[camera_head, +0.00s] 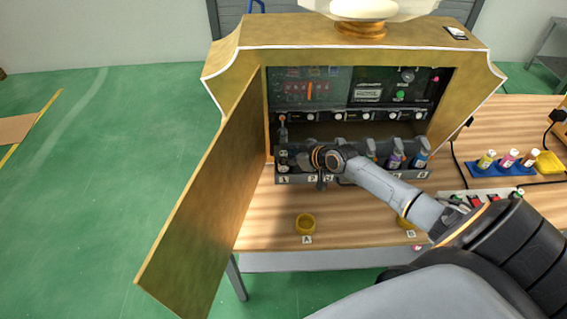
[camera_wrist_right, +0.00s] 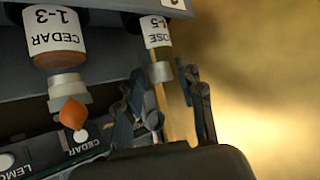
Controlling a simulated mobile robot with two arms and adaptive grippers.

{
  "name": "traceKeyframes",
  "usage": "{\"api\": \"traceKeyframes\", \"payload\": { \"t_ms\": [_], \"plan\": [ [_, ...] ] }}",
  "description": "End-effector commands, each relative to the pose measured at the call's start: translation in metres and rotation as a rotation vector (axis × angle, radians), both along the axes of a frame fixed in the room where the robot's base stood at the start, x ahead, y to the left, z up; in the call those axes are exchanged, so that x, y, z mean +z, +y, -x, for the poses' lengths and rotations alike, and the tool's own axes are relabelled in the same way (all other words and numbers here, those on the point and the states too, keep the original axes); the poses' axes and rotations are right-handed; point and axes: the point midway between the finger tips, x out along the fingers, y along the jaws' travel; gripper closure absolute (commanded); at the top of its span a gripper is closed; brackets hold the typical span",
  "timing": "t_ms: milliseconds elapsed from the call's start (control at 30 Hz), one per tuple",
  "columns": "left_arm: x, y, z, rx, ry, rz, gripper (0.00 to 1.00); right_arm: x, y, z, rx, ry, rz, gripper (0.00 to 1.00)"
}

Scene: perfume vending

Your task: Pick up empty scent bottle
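In the wrist view a bottle labelled CEDAR (camera_wrist_right: 58,35) with brown glass appears upside down. Beside it is a partly cut-off bottle (camera_wrist_right: 157,32) whose label ends in "OSE". My right gripper (camera_wrist_right: 170,105) has its two dark fingers apart, near the neck of that second bottle; whether they touch it is unclear. In the head view my right gripper (camera_head: 320,180) is at the bottle rack (camera_head: 345,178) inside the cabinet, and my wrist hides the middle bottles. Purple (camera_head: 395,160) and blue (camera_head: 420,157) bottles show at right. I cannot tell which bottle is empty. My left gripper is out of view.
The cabinet door (camera_head: 205,200) stands open at left. A blue rack (camera_head: 500,170) with small bottles and a yellow box (camera_head: 549,163) are at right. The front-left tabletop is mostly clear.

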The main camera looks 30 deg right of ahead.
Motion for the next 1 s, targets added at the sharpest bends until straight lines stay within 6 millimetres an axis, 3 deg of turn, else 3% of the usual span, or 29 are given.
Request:
{"api": "traceKeyframes", "payload": {
  "t_ms": [200, 467, 667, 1000],
  "plan": [
    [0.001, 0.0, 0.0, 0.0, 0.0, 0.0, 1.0, -0.012, 0.005, -0.018, -0.001, -0.001, -0.001, 0.62],
    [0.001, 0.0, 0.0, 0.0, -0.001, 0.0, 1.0, -0.014, 0.005, -0.02, 0.001, 0.0, 0.001, 0.62],
    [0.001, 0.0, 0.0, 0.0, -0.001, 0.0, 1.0, -0.014, 0.005, -0.019, 0.001, 0.001, 0.001, 0.99],
    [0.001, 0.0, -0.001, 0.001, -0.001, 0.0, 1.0, -0.015, 0.005, -0.018, 0.001, 0.004, 0.001, 1.0]
  ]
}}
